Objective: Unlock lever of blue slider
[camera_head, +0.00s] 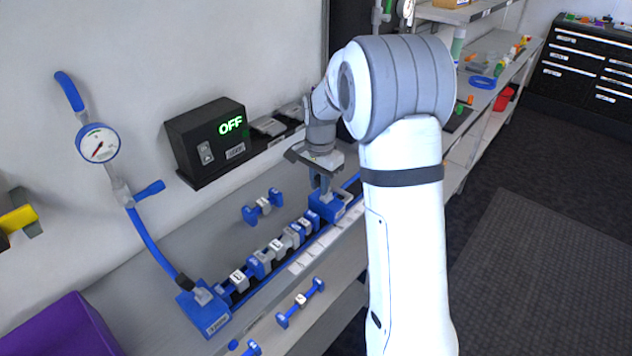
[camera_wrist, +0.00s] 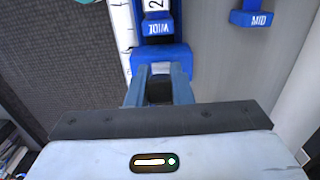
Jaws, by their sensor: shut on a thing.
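The blue slider (camera_head: 326,207) sits at the far end of the rail, directly below my gripper (camera_head: 321,184). In the wrist view, part of the blue slider (camera_wrist: 161,57) shows just beyond my fingertips. My gripper (camera_wrist: 160,76) points down at it, its two blue-grey fingers close together around a dark piece (camera_wrist: 159,91), which appears to be the slider's lever. The fingers and the wrist hide most of the lever, so its angle cannot be told.
Several blue and grey blocks (camera_head: 263,262) line the rail in front of the slider. A blue end block (camera_head: 204,310) with a hose and gauge (camera_head: 98,144) stands at the near end. A black box (camera_head: 207,140) reading OFF is on the wall side. Loose pieces lie beside the rail.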

